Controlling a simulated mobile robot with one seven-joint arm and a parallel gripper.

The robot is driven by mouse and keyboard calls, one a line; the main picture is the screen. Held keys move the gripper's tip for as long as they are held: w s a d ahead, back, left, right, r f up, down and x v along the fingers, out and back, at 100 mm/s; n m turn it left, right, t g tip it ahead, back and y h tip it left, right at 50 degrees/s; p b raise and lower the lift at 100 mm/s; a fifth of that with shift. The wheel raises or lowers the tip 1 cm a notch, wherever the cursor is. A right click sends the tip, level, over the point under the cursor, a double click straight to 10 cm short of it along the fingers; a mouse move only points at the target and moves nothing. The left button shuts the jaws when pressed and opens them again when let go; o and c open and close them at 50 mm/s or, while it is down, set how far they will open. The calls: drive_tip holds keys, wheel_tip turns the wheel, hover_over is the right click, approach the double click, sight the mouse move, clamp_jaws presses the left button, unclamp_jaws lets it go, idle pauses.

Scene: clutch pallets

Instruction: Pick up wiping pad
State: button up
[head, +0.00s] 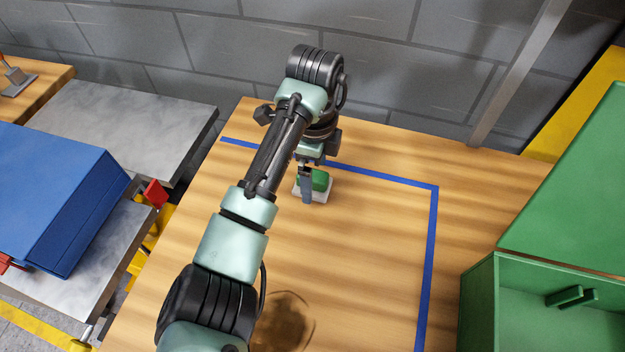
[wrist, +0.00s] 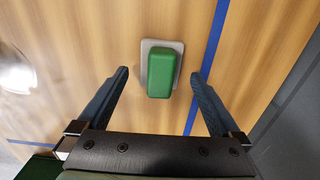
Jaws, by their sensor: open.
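The wiping pad has a green block-shaped top (head: 320,180) on a pale flat base and lies on the wooden table, inside the blue tape line. In the wrist view the wiping pad (wrist: 161,74) lies centred between my fingertips, its far part reaching beyond them. My gripper (wrist: 162,78) is open, with one dark finger on each side of the pad and a visible gap to both. In the head view my gripper (head: 306,186) points down at the pad and one finger hides part of it. I cannot tell the exact height of the fingertips above the table.
Blue tape (head: 431,240) marks the tabletop (head: 350,260), which is mostly clear. An open green box (head: 478,300) stands at right. A blue case (head: 60,200) rests on a metal platform (head: 130,120) at left. A grey block wall (head: 410,60) stands behind.

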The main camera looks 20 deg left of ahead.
wheel_tip(320, 180, down, 2)
drive_tip(key=shift+f, duration=0.15)
drive_tip(key=c, duration=1.4)
